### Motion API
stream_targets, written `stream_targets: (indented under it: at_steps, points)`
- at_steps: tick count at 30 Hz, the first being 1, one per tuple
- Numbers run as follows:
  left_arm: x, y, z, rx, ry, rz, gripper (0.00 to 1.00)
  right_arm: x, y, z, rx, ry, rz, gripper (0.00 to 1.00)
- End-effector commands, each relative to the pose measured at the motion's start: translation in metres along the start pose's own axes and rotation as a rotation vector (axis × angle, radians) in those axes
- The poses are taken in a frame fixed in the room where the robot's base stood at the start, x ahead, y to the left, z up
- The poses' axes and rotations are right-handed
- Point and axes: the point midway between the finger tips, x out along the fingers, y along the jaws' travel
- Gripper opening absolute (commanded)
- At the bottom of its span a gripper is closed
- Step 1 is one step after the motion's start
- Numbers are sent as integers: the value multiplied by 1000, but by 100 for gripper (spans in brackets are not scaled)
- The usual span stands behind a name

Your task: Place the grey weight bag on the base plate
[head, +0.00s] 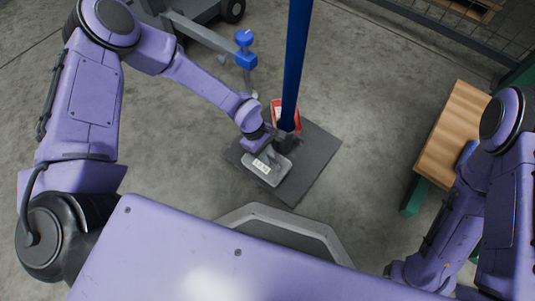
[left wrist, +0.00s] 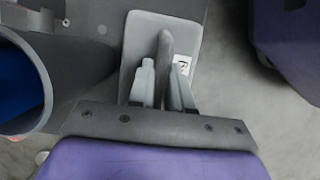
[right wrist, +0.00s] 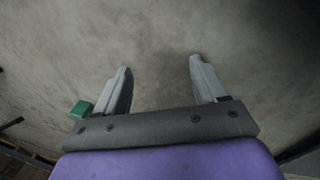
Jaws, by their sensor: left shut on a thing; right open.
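The grey weight bag (head: 266,168) with a white label is over the left part of the dark base plate (head: 312,178) in the head view; I cannot tell whether it touches the plate. My left gripper (head: 262,150) is shut on the bag's handle. In the left wrist view the bag (left wrist: 150,35) shows its raised handle between the fingers (left wrist: 163,82). A blue post (head: 296,60) rises from the plate beside the bag. My right gripper (right wrist: 160,80) is open and empty in the right wrist view, with only floor before it.
A red box-like thing with a white label (head: 286,117) is at the post's foot on the plate's far side. A wooden-topped bench with green legs (head: 455,130) stands at the right. A grey frame with a blue knob (head: 244,38) stands behind.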

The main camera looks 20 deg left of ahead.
Motion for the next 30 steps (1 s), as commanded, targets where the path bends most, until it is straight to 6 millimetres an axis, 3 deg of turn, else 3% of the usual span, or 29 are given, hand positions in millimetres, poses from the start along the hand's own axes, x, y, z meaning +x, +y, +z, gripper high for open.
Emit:
stream_targets:
  at_steps: [14,15,17,26,30]
  points:
    - [6,1,-2,0,-1,3,0,8,4,-9,-1,51,18,71]
    - [7,0,-3,0,0,1,29,8,4,-9,-1,52,19,71]
    - [7,0,-3,0,0,1,44,8,4,-9,-1,52,19,71]
    - [4,0,-2,1,1,1,44,6,4,-8,0,47,17,71]
    - [-17,1,0,-2,-1,4,44,-11,-1,4,2,-22,-9,71]
